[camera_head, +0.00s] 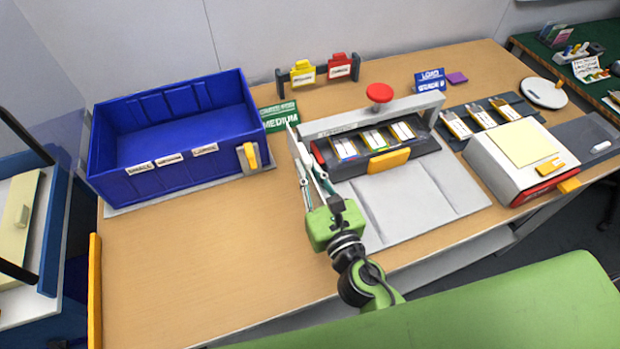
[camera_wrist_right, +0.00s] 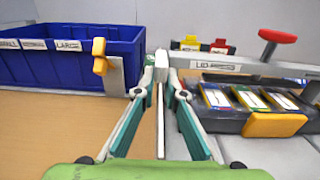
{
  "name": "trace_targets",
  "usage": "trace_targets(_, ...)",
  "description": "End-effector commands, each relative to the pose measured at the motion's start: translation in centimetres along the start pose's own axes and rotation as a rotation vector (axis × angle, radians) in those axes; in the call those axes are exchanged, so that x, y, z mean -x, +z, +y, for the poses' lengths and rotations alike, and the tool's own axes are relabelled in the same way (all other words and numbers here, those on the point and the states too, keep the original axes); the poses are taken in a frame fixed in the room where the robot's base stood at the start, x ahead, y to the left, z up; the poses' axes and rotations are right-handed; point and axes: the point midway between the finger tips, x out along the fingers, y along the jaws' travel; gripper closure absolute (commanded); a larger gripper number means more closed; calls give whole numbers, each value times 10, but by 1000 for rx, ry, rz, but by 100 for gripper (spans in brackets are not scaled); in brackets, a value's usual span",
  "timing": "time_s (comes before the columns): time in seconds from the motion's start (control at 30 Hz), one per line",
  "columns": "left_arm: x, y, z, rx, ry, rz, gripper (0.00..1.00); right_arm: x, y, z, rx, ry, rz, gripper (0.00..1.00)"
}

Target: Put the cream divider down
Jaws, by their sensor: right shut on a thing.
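My right gripper (camera_head: 303,158) is above the table, between the blue crate and the grey station, and is shut on a thin pale piece. In the right wrist view, the fingertips (camera_wrist_right: 161,82) close on this narrow pale piece, which I take to be the cream divider (camera_wrist_right: 161,122). It is seen nearly edge-on, so its face and lower edge are hard to make out. I cannot tell whether it touches the table. My left gripper is not in view.
The blue crate (camera_head: 165,181) stands left, with a yellow clip (camera_head: 250,155) at its right corner. The grey station (camera_head: 440,190) holds several cells behind a yellow handle (camera_head: 388,161), under a red knob (camera_head: 379,92). The wooden table's (camera_head: 200,260) front left is clear.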

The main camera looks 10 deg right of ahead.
Motion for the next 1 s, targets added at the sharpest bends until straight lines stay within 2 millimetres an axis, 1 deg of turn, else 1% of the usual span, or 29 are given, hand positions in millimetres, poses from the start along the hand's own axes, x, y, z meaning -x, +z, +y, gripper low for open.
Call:
trace_targets(0.17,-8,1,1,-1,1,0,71,-8,-13,-7,0,-2,-1,100)
trace_targets(0.23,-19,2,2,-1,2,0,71,-7,-28,-6,-1,-2,1,100)
trace_targets(0.33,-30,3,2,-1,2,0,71,-7,-41,-6,-2,-2,0,100)
trace_targets(0.4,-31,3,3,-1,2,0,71,-7,-43,-6,-1,-1,0,100)
trace_targets(0.63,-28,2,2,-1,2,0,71,-7,-40,-6,1,0,0,100)
trace_targets(0.77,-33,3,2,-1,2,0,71,-7,-45,-6,1,0,0,100)
trace_targets(0.8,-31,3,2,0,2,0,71,-7,-43,-6,1,0,0,79)
trace_targets(0.83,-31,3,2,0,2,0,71,-7,-43,-6,1,0,0,73)
trace_targets(1.0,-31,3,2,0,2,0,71,-7,-43,-6,1,0,0,73)
